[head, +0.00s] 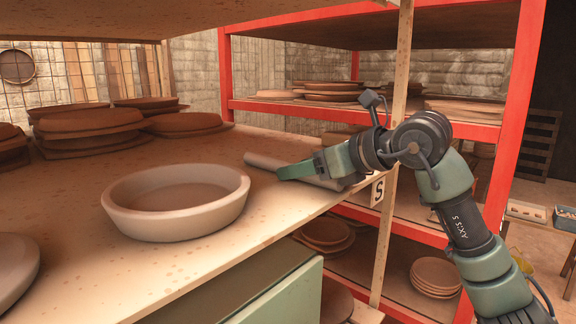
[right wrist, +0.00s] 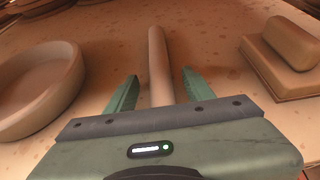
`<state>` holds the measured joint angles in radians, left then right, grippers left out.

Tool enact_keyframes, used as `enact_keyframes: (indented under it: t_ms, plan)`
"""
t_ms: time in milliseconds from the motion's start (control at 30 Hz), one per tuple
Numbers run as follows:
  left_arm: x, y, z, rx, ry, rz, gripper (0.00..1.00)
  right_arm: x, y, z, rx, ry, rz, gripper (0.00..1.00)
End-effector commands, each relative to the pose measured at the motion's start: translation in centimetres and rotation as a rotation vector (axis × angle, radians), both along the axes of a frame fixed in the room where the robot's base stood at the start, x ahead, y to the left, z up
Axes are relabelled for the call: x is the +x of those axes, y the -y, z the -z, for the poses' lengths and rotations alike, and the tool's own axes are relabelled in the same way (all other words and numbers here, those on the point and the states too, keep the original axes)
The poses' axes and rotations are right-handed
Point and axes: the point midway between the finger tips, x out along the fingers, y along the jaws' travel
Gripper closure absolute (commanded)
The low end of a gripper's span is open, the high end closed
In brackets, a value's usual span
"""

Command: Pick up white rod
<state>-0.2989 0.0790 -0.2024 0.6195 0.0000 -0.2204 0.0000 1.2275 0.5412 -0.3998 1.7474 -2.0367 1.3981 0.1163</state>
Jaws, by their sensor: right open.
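A pale greyish rod (head: 262,160) lies on the wooden shelf board, near its front edge. In the right wrist view the rod (right wrist: 157,50) runs straight away from me, between my two green fingers. My right gripper (head: 290,172) is open, with one finger on each side of the rod and a gap on both sides. In the right wrist view the gripper (right wrist: 159,82) holds nothing. The rod's near end is hidden behind the gripper body. My left gripper is not in view.
A round clay dish (head: 175,205) stands left of the rod. Stacked clay plates (head: 90,125) sit farther back. In the right wrist view a block on a slab (right wrist: 285,60) lies right of the rod. A wooden post (head: 392,190) and red rack (head: 510,120) stand close to my right arm.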

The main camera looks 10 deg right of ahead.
Motion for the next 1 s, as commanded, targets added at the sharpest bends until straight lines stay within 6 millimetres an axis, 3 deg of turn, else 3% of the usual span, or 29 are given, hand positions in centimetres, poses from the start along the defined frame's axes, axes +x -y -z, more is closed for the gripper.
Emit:
enact_keyframes:
  t_ms: [67, 267, 733, 867, 1000]
  plan:
    - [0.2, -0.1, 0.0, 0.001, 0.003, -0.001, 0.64, 0.0, 0.0, 0.0, 0.000, 0.000, 0.000, 0.47]
    - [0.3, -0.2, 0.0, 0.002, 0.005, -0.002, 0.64, 0.0, 0.0, 0.0, 0.001, -0.001, 0.000, 1.00]
    - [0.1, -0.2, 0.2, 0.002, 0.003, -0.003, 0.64, 0.0, 0.0, -0.7, 0.003, 0.002, 0.000, 1.00]
    - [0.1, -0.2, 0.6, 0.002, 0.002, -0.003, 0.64, 0.0, 0.1, -2.3, 0.003, 0.004, 0.001, 1.00]
    - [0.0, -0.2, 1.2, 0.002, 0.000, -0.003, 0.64, -0.1, 0.0, -5.4, 0.003, 0.006, 0.001, 1.00]
